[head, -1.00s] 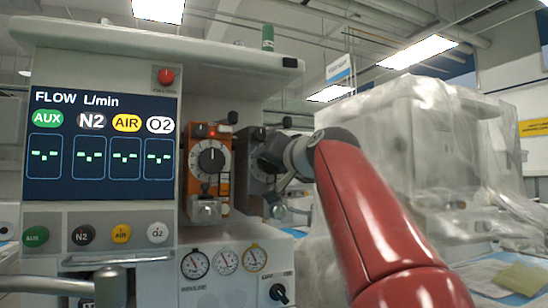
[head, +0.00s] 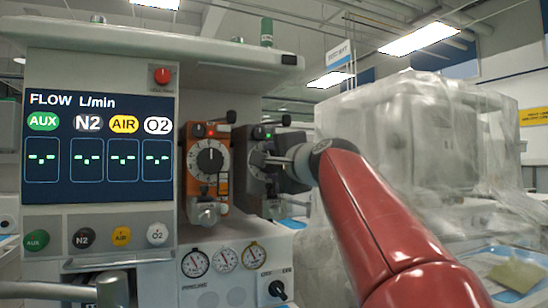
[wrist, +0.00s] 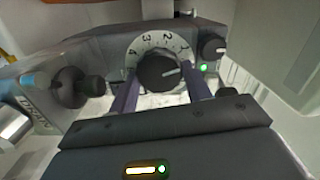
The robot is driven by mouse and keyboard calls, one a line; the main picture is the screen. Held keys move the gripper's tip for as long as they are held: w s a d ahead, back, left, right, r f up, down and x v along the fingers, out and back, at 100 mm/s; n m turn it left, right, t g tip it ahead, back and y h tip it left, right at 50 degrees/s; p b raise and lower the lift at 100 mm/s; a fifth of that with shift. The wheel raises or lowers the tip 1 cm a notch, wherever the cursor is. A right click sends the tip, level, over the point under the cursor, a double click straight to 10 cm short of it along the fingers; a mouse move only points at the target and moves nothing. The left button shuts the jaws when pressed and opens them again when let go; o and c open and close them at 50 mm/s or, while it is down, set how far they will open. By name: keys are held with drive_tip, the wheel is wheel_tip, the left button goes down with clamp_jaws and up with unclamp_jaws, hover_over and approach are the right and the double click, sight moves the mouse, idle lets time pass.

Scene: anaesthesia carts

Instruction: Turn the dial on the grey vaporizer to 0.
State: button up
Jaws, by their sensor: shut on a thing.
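The grey vaporizer (head: 254,140) stands right of the orange one in the head view, its front mostly hidden by my gripper (head: 268,160). In the wrist view, its black dial knob (wrist: 158,71) sits on a white scale (wrist: 150,43) reading 4, 3, 2, 1 from left to right. The knob's white mark points right, past the 1; I cannot read a number there. My gripper (wrist: 161,84) is shut on the knob, one finger on each side. A green light (wrist: 203,68) is lit beside the dial.
The orange vaporizer (head: 208,165) stands close on the left, with its own dial and a red light. A small black knob (wrist: 214,47) and a larger black knob (wrist: 70,87) flank the grey dial. Plastic-covered equipment (head: 420,140) stands to the right.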

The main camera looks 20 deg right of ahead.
drive_tip(key=shift+m, duration=0.9)
drive_tip(key=shift+f+p, duration=0.1)
drive_tip(key=shift+p, duration=0.2)
drive_tip(key=o, duration=1)
drive_tip(key=shift+c, duration=0.2)
drive_tip(key=s+b, duration=0.1)
drive_tip(key=s, duration=0.6)
drive_tip(key=shift+s+d, duration=0.15)
drive_tip(key=shift+s, duration=0.25)
drive_tip(key=shift+f, duration=0.1)
